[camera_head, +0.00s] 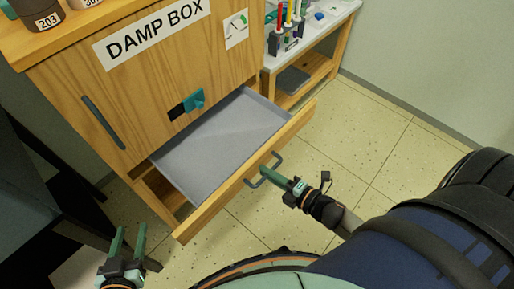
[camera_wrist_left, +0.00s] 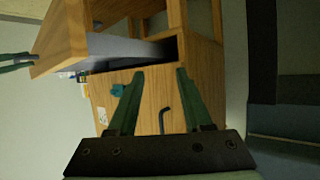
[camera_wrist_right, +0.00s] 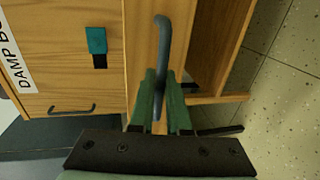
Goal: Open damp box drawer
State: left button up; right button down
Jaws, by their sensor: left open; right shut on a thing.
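The wooden damp box (camera_head: 70,77) stands at the upper left of the head view with its "DAMP BOX" label on the front. Its drawer (camera_head: 225,138) is pulled out, showing a grey, empty inside. My right gripper (camera_head: 268,174) is shut on the drawer handle (camera_head: 277,160), a dark bar on the drawer front. The handle also shows between the fingers in the right wrist view (camera_wrist_right: 162,45). My left gripper (camera_head: 130,243) is open and empty at the lower left, apart from the box; its fingers show in the left wrist view (camera_wrist_left: 153,90).
A teal latch (camera_head: 193,101) and a dark door handle (camera_head: 103,122) are on the box front. Jars (camera_head: 40,12) stand on top. A white-topped side table (camera_head: 325,22) with tools stands to the right. A dark table (camera_head: 40,190) is at the left. Tiled floor is clear at right.

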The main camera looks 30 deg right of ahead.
pick_arm(q)
jog(key=shift+s+f, duration=0.3)
jog(key=shift+f, duration=0.25)
pick_arm(e)
jog(key=shift+s+d, duration=0.25)
jog(key=shift+s, duration=0.4)
jog(key=c, duration=0.9)
grip_release()
pick_arm(q)
jog(key=s+f+g+p, duration=0.1)
jog(key=s+f+g, duration=0.2)
jog(key=s+f, duration=0.1)
jog(key=shift+s+d+f+n+p, duration=0.2)
jog(key=shift+f+n+p, duration=0.2)
jog(key=shift+f, duration=0.15)
pick_arm(e)
jog(key=v, duration=1.2)
jog(key=shift+s, duration=0.25)
